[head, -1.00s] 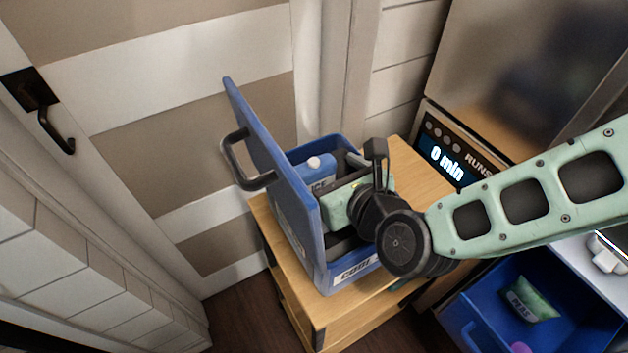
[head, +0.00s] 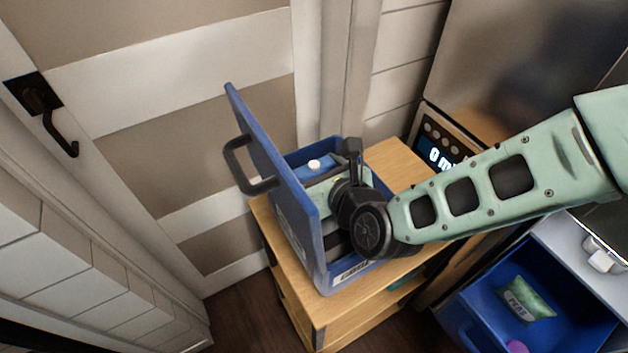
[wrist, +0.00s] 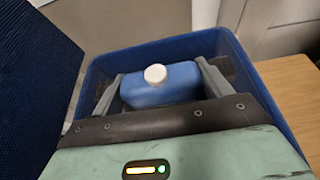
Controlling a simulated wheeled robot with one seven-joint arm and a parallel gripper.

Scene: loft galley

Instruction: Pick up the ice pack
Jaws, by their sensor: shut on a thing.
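The ice pack (head: 318,171) is a blue block with a white cap, inside the open blue cool box (head: 338,279). In the wrist view the ice pack (wrist: 162,88) lies between the two grey fingers of my gripper (wrist: 160,85), cap facing the camera. The fingers are shut on its two ends. In the head view my gripper reaches down into the box, and its wrist hides the fingers and most of the ice pack. The pack is still within the box walls; whether it touches the floor is hidden.
The box's raised blue lid (head: 272,160) with a dark handle stands on the left side. The box sits on a small wooden stand (head: 400,160). A blue drawer (head: 470,312) holding a green bag (head: 526,298) is open at lower right. A door with a black handle (head: 50,115) is left.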

